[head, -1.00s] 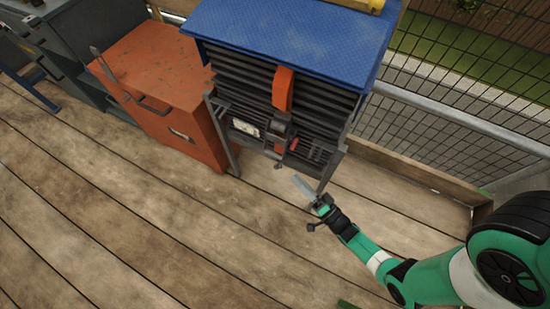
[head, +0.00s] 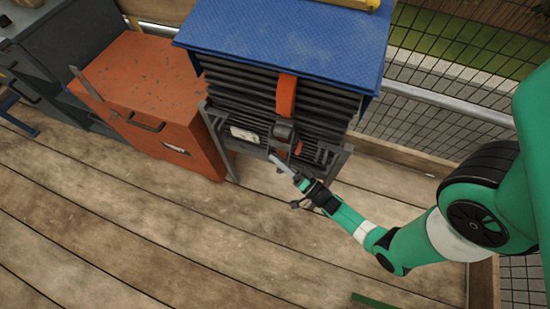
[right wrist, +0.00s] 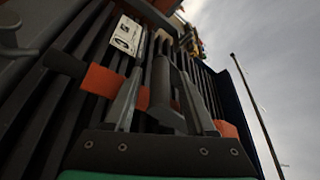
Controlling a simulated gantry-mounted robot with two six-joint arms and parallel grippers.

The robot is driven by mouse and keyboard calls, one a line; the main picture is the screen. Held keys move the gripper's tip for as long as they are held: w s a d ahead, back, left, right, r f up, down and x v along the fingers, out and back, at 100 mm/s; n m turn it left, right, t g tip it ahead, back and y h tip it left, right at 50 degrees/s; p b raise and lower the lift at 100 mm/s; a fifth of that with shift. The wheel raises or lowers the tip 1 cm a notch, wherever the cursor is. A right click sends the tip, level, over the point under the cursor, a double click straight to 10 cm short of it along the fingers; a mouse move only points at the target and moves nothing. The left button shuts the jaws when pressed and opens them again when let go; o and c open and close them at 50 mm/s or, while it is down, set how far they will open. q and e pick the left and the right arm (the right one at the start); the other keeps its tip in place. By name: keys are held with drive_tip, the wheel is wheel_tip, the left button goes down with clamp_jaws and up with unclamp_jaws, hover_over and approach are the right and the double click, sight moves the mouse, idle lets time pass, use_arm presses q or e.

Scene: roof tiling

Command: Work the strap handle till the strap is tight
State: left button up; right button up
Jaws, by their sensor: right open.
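An orange strap (head: 286,95) runs down the front of a stack of dark tiles (head: 330,105) under a blue cover (head: 285,35). A dark ratchet with its handle (head: 283,132) sits on the strap low on the stack's front. My right gripper (head: 283,166) is open just in front of and below the ratchet. In the right wrist view, a dark rounded bar, seemingly the handle (right wrist: 162,82), shows between the open fingers (right wrist: 160,100). I cannot tell whether they touch it. The orange strap (right wrist: 105,82) shows behind the fingers. My left gripper is out of view.
An orange chest (head: 150,85) stands close on the left of the stack, with a dark grey cabinet (head: 75,50) beyond it. A metal frame (head: 335,165) holds the stack. Mesh fencing (head: 460,90) is behind right. The plank deck (head: 130,230) in front is clear.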

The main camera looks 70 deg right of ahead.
drive_tip(key=shift+s, duration=0.1)
clamp_jaws()
idle(1.2)
